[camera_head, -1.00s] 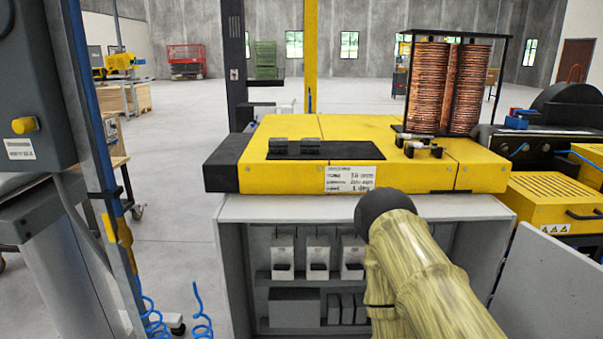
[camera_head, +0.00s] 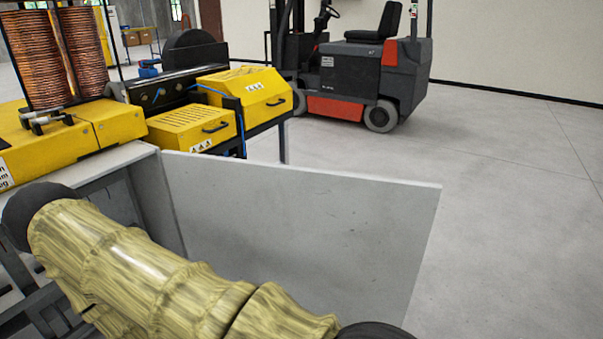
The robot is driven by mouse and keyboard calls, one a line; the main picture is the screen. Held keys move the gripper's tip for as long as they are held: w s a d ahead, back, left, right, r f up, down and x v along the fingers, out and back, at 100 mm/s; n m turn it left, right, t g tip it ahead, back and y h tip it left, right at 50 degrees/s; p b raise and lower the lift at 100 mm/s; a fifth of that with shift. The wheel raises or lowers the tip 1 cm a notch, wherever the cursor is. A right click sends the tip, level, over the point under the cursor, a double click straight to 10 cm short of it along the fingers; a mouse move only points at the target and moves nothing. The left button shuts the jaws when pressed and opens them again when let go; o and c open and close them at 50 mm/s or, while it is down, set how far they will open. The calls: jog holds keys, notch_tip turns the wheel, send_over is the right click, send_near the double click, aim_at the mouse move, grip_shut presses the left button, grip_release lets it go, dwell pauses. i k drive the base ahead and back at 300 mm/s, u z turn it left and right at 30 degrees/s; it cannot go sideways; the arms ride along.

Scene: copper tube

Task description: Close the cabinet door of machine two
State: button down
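The grey cabinet door (camera_head: 300,240) stands wide open and swings out to the right from the cabinet's right edge. The cabinet (camera_head: 150,200) is at the left, under the yellow machine top (camera_head: 60,142), and only part of its opening shows. My arm, in a yellowish ribbed cover, crosses the lower left in front of the cabinet and hides part of the opening and the door's lower left. The fingers of my gripper are not in view.
Yellow boxes with handles (camera_head: 190,130) sit on a dark frame behind the door. Copper tube coils (camera_head: 45,60) stand on the machine at the far left. A red and grey forklift (camera_head: 355,75) is parked behind. The floor to the right of the door is clear.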

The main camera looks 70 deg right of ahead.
aim_at(352, 247)
jog(key=z, duration=3.6)
jog(key=i, duration=3.65)
jog(key=u, duration=4.3)
